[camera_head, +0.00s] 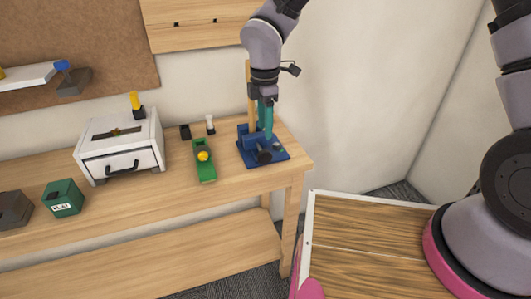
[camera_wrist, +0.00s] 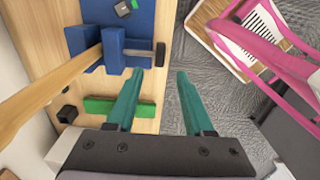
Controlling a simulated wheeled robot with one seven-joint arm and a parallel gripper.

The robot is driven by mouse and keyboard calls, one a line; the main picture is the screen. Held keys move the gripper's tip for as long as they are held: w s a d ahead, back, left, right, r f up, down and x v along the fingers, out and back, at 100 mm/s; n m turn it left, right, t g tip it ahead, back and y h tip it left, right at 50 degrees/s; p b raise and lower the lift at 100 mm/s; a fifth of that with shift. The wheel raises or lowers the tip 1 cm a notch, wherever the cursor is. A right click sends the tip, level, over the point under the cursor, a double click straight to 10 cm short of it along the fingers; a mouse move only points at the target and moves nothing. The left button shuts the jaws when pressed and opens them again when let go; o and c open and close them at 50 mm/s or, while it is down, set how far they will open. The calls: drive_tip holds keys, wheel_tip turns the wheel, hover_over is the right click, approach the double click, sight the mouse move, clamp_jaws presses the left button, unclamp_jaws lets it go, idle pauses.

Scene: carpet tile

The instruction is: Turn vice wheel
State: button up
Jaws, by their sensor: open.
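The blue vice (camera_head: 279,157) is at the right end of the workbench and grips an upright wooden bar (camera_head: 249,75). In the wrist view the vice (camera_wrist: 84,38) is upper left, with the bar (camera_wrist: 55,79) running from its jaws. The dark vice wheel (camera_head: 265,157) is at the vice's front; in the wrist view the wheel (camera_wrist: 160,54) lies just past the fingertips. My gripper (camera_head: 266,134) points down over the vice with teal fingers. In the wrist view my gripper (camera_wrist: 160,73) is open and empty, the wheel lined up with its gap. Contact cannot be told.
A green plane (camera_head: 204,162) lies left of the vice on the workbench (camera_head: 170,205). Further left are a white drawer box (camera_head: 122,145) and a green block (camera_head: 63,198). My pink-rimmed base is near.

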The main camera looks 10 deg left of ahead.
sight(265, 151)
wheel_tip(265, 151, down, 10)
idle(0.4)
clamp_jaws()
